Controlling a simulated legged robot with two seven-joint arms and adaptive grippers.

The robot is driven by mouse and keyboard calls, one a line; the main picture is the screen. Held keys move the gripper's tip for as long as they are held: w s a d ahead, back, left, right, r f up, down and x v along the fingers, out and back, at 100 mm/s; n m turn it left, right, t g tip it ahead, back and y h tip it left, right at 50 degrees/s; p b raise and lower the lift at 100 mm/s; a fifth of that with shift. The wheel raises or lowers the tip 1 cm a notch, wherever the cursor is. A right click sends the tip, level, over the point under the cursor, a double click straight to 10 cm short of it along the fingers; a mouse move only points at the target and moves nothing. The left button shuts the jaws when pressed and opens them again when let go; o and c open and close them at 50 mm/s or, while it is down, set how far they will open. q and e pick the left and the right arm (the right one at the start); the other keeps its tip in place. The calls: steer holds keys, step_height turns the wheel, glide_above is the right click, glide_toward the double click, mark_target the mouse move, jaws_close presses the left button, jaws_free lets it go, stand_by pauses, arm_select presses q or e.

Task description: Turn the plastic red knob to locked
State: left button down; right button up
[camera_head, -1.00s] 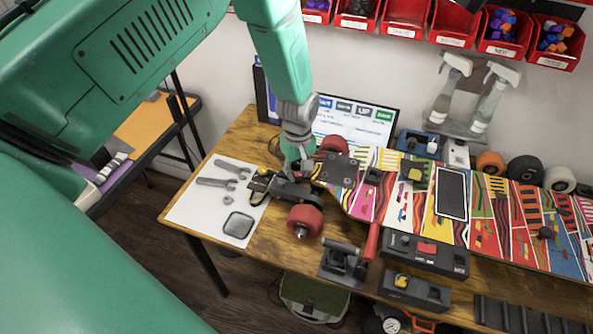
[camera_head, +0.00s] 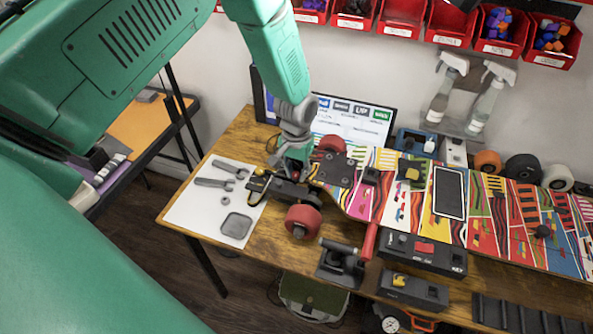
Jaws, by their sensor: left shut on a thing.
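The red knob (camera_head: 293,165) shows as a small red patch among the fingers of my left gripper (camera_head: 291,170), at the left end of the skateboard (camera_head: 395,191). My left gripper points down from above and is shut on the knob. The fingers hide most of the knob, so its turn position cannot be read. Around it is the dark truck hardware (camera_head: 284,191) with one red wheel (camera_head: 303,221) in front and another red wheel (camera_head: 332,145) behind. My right gripper is not in view.
A white sheet with wrenches (camera_head: 216,184) lies left of the board. A black box with a red switch (camera_head: 424,247), a vise-like fixture (camera_head: 341,263) and a second box (camera_head: 413,289) stand in front. A monitor (camera_head: 352,123) and spray bottles (camera_head: 487,101) stand behind.

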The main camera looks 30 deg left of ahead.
arm_select(q)
steer(key=shift+s+m, duration=0.2)
steer(key=shift+m, duration=0.8)
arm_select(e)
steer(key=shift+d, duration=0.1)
arm_select(q)
steer(key=c, duration=1.4)
jaws_free()
steer(key=shift+s, duration=0.1)
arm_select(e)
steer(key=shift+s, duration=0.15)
arm_select(q)
steer(key=shift+w+r, duration=0.15)
steer(key=shift+w, duration=0.05)
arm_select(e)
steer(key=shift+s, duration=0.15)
